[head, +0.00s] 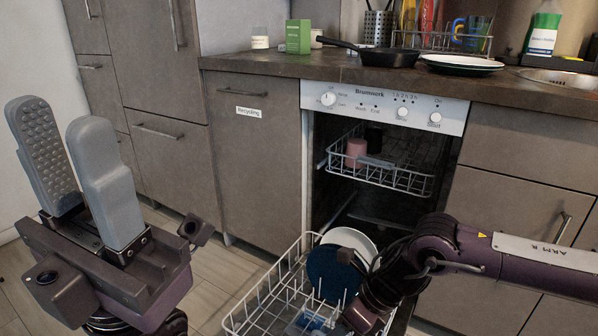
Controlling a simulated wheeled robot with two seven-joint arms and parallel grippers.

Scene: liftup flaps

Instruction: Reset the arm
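My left gripper (62,115) is at the left of the head view, raised in front of the cabinets. Its two grey fingers are apart with nothing between them. My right arm comes in from the right, and its dark purple gripper (368,300) is low over the right side of the dishwasher's lower rack (262,300), close to the plates. Its fingers do not show clearly, so I cannot tell whether it is open or touches anything. A blue plate (328,268) and a white plate (352,240) stand in the rack.
The dishwasher (385,105) is open, its lower rack pulled out. A pink cup (355,152) and a dark cup sit in its upper rack (400,180). A black pan (385,57), plates (460,66) and a green box (298,36) stand on the counter. Floor shows left of the rack.

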